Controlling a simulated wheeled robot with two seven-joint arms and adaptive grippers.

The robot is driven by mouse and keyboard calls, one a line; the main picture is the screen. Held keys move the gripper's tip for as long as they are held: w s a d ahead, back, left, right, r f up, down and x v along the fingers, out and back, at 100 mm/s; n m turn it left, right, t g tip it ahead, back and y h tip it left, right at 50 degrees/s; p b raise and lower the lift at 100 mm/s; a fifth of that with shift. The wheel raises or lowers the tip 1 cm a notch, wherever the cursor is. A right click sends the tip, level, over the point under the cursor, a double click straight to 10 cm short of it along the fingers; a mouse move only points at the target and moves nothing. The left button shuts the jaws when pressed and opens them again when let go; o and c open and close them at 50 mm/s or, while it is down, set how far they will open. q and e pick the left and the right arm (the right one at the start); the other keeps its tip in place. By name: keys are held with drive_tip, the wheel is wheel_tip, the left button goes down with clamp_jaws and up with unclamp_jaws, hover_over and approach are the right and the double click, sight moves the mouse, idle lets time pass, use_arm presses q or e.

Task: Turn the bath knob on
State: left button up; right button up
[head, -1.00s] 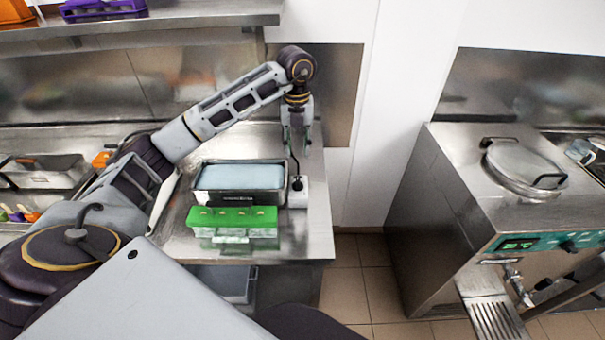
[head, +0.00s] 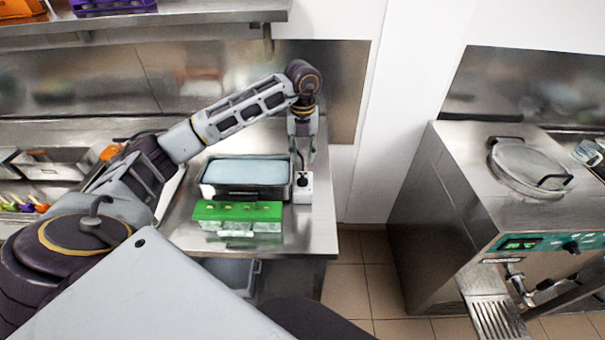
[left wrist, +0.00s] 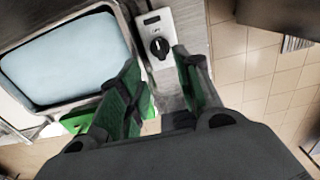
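The bath knob (head: 302,181) is a small black knob on a white control box (head: 305,194) at the right side of the bath (head: 205,190), a metal tank of pale blue liquid. In the left wrist view the knob (left wrist: 160,47) shows clearly on the box's face, beside a small dark display. My left gripper (head: 302,157) points down above the box. Its green-padded fingers (left wrist: 163,82) are apart and empty, with the knob beyond the gap between them, not touched as far as I can see. My right gripper is out of view.
A green mold (head: 238,211) stands in front of the bath on the steel counter (head: 318,235). A wall shelf (head: 190,14) runs above at the back. A steel machine with a round lid (head: 525,163) stands at the right, across a tiled floor gap.

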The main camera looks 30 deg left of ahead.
sight(303, 177)
use_arm(q)
wheel_tip(303, 177, down, 8)
drive_tip(key=shift+f+p, duration=0.1)
drive_tip(key=shift+p, duration=0.75)
drive_tip(key=shift+f, duration=0.8)
drive_tip(key=shift+c, duration=0.4)
clamp_jaws()
